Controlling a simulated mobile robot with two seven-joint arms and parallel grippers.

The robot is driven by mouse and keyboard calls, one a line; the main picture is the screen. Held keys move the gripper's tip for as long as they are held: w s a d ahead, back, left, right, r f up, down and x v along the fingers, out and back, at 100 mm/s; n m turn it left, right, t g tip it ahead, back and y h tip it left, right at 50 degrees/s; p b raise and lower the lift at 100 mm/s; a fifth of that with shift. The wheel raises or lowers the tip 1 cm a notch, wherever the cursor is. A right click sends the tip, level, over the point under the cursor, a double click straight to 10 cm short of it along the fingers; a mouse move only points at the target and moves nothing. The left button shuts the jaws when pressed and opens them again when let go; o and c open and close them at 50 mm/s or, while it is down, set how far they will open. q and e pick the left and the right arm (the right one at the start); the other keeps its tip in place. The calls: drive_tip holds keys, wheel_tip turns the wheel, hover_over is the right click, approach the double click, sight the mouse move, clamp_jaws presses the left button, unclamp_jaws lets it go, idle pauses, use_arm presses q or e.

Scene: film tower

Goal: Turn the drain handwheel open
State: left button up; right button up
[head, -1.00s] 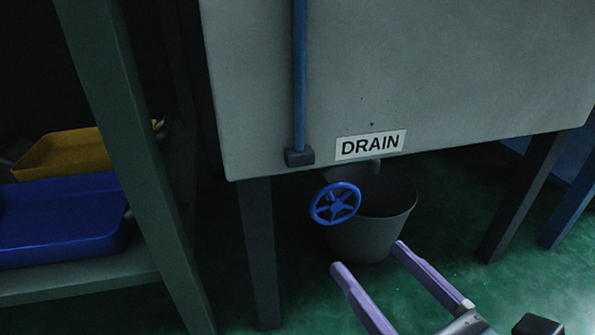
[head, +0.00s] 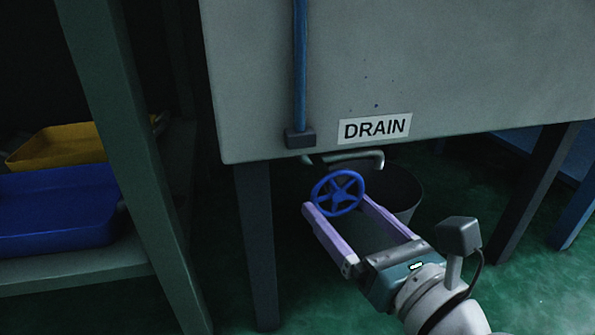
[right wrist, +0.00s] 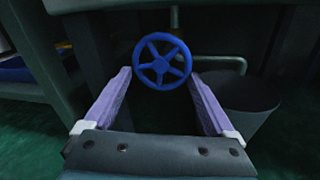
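The drain handwheel (head: 338,192) is a blue spoked wheel below the grey tank, under the DRAIN label (head: 374,128). It also shows in the right wrist view (right wrist: 162,62), upright and facing the camera. My right gripper (head: 338,203) is open, with its two purple fingers spread around the wheel's lower part in the head view. In the right wrist view the fingertips (right wrist: 160,74) lie to the left and right of the rim, with nothing clamped. I cannot tell whether either finger touches the rim. My left gripper is not in view.
A grey bucket (head: 398,192) stands on the green floor behind and right of the wheel, below a bent pipe (head: 362,156). Tank legs (head: 257,245) stand at both sides. A shelf at left holds a blue tray (head: 55,212) and a yellow tray (head: 62,146).

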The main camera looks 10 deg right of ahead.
drive_tip(key=c, duration=0.7)
